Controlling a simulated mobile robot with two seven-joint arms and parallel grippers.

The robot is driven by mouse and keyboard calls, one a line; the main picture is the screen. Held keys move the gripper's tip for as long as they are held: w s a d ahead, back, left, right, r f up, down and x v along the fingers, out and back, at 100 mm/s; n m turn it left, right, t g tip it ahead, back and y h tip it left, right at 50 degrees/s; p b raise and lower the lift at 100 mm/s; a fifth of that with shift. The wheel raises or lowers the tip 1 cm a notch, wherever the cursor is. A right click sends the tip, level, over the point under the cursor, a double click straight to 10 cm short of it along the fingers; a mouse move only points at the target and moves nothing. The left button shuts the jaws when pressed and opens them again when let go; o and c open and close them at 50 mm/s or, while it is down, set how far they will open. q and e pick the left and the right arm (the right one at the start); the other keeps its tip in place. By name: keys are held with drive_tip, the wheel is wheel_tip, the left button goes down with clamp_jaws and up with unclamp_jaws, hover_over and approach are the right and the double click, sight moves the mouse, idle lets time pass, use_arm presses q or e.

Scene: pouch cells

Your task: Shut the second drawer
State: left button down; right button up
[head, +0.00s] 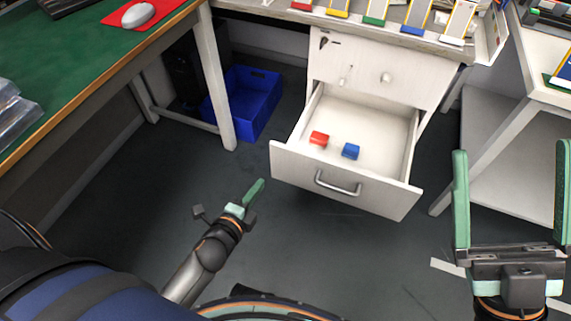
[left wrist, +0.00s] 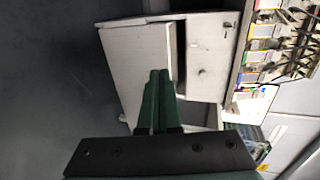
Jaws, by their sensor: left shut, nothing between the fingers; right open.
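The second drawer (head: 345,182) is pulled out of the white cabinet, below a closed top drawer (head: 385,78). In the left wrist view, my left gripper's fingers (left wrist: 154,102) are together and point toward the cabinet, which appears sideways with the drawer front (left wrist: 135,65). My right gripper (head: 510,195) is open and empty, right of the drawer.
A blue crate (head: 243,100) stands on the floor at the back left. A green-topped table (head: 85,65) is at the left, with its leg near the crate. A white shelf unit (head: 510,120) is at the right. The dark floor before the drawer is clear.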

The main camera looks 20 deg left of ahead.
use_arm(q)
drive_tip(key=b, duration=0.3)
approach(284, 150)
drive_tip(key=x, duration=0.5)
drive_tip(key=shift+f, duration=0.2)
drive_tip(key=shift+w, duration=0.75)
use_arm(e)
drive_tip(key=shift+w+a+f+m, duration=0.15)
drive_tip(key=shift+f+m, duration=0.35)
drive_tip(key=shift+f, duration=1.4)
use_arm(q)
drive_tip(key=shift+b, duration=0.3)
